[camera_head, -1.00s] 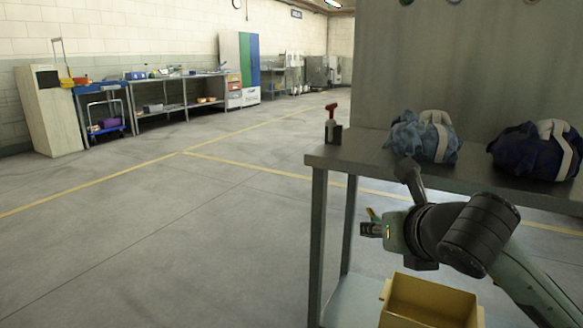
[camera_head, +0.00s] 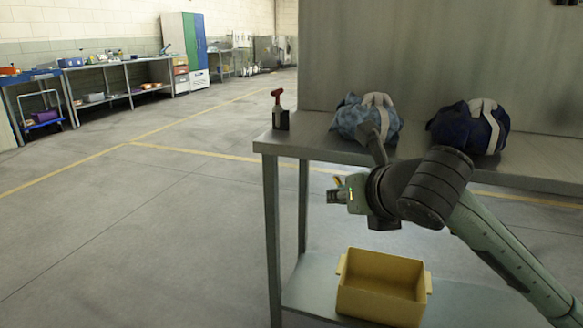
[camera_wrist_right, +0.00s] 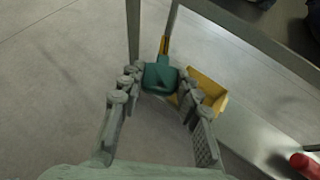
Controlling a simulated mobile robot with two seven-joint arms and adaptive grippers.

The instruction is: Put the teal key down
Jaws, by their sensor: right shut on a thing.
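My right gripper (camera_head: 335,194) is shut on the teal key and holds it out in front of the steel table, left of my wrist and below the tabletop height in the picture. In the right wrist view the teal key (camera_wrist_right: 160,78) sits between the fingers of the gripper (camera_wrist_right: 158,92), with a yellow piece sticking out beyond it. In the head view the key is mostly hidden; only a small yellow bit shows by the fingers. My left gripper is not in view.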

